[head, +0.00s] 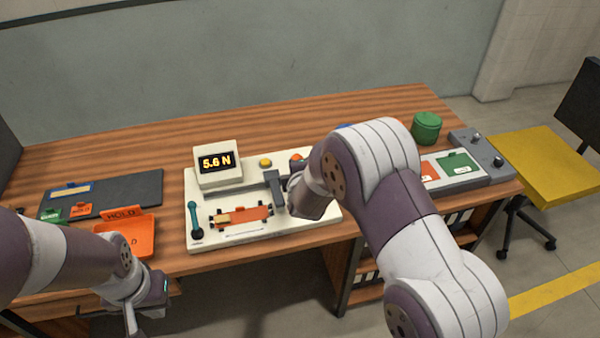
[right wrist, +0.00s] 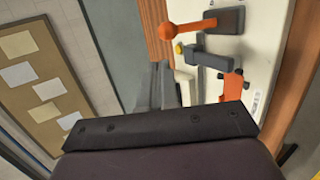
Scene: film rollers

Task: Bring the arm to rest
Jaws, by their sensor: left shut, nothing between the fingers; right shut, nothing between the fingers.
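My left arm comes in from the left in the head view. Its gripper (head: 132,320) is low in front of the desk's front edge, shut and empty, with its tips near the bottom of the picture. My right arm (head: 385,180) reaches over the desk, its wrist beside the right part of the white test fixture (head: 235,240). The right fingers are hidden in the head view. In the right wrist view, the right gripper (right wrist: 162,80) appears as narrow grey fingers, shut with nothing between them, with the fixture beyond.
An orange HOLD tray (head: 143,246) is near my left arm. A green canister (head: 426,127) and a grey control box (head: 487,163) stand right.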

